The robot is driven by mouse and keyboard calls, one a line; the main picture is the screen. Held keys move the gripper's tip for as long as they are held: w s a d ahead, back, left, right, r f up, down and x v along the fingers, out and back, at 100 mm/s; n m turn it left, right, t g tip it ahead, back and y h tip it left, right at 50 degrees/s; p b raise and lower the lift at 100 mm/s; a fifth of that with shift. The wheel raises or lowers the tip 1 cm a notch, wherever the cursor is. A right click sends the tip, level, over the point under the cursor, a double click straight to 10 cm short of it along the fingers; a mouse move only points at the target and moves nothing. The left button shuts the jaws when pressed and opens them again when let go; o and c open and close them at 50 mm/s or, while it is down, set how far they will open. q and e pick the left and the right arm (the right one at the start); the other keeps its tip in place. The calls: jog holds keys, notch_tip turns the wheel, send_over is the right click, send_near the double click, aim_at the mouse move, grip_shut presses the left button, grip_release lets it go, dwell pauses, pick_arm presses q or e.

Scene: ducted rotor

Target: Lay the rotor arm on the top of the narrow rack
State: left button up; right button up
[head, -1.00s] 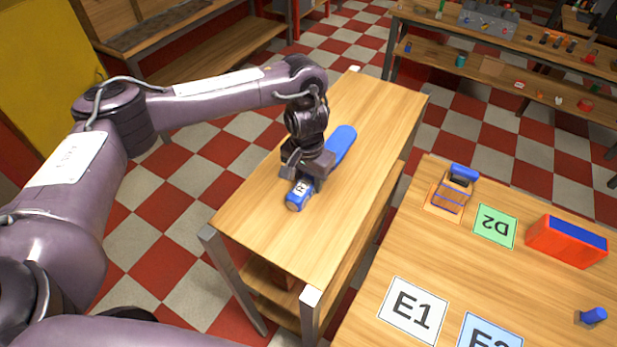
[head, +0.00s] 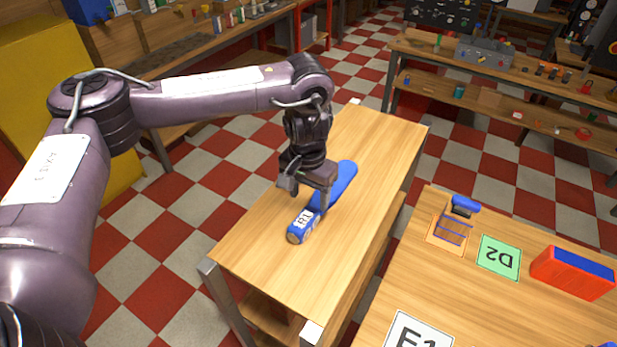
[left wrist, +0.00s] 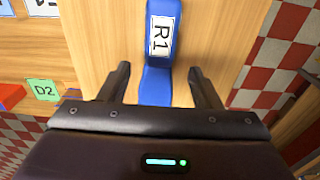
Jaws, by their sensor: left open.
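The blue rotor arm (head: 342,183) with a white R1 label lies on top of the narrow wooden rack (head: 270,245). In the left wrist view the rotor arm (left wrist: 157,75) runs between my fingers, with clear space on both sides. My left gripper (head: 310,197) is open, pointing down, straddling or just above the rotor arm's middle; the exact height is hard to tell. It also shows in the left wrist view (left wrist: 160,85). The rotor's far part is partly hidden behind the gripper. My right gripper is not in view.
A second table at right holds a blue-topped wire stand (head: 452,228), a green D2 card (head: 499,257), a red and blue box (head: 572,272) and an E1 card (head: 418,332). Shelves with small parts stand behind. The rack top around the rotor arm is clear.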

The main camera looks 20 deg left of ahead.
pick_arm(q)
notch_tip(320, 180, up, 6)
jog(key=shift+s+f, duration=0.1)
jog(key=shift+f, duration=0.05)
dwell(0.6)
jog(key=shift+s+f, duration=0.1)
